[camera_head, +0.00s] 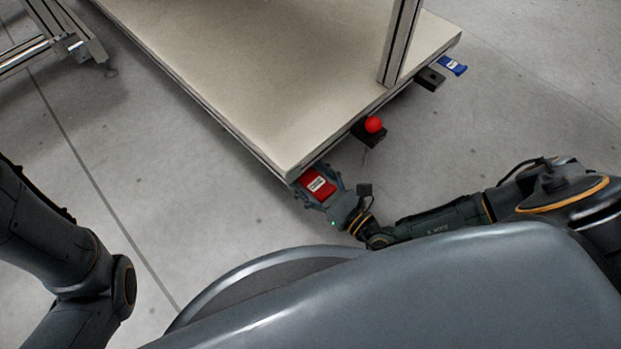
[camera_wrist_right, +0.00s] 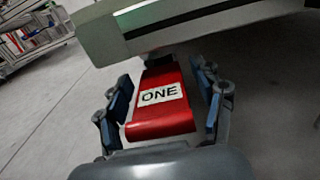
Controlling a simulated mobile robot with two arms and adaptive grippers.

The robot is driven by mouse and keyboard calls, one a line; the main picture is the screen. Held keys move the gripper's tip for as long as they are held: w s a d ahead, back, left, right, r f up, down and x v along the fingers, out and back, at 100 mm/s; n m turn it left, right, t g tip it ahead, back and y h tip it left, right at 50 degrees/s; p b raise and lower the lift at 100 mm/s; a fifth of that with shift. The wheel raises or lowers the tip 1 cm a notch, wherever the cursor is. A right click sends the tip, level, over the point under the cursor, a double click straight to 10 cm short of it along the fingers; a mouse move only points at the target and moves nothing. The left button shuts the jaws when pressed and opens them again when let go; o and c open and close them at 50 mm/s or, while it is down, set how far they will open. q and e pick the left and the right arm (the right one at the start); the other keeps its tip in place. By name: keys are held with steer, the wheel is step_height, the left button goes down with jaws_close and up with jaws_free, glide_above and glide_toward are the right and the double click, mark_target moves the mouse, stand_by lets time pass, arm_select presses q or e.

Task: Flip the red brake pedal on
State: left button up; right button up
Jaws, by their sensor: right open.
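The red brake pedal (camera_head: 318,185) sticks out from under the near corner of the cart in the head view. In the right wrist view the red pedal (camera_wrist_right: 161,104) bears a white label reading "ONE" and slopes down from the cart's edge. My right gripper (camera_head: 312,187) is open, with one finger on each side of the pedal.
The cart's pale flat deck (camera_head: 270,70) fills the upper middle, with a metal post (camera_head: 400,45) on it. A red ball knob (camera_head: 374,124) and a blue pedal (camera_head: 453,65) stick out along its right edge. A metal frame (camera_head: 65,40) stands at upper left. Grey floor is clear around.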

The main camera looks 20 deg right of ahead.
jaws_close()
steer(key=shift+f+t, duration=0.35)
steer(key=shift+t, duration=0.15)
steer(key=shift+w+t+y+b, duration=0.1)
steer(key=shift+t+y+b, duration=0.2)
steer(key=shift+t+y, duration=0.35)
jaws_free()
steer(key=shift+f, duration=0.1)
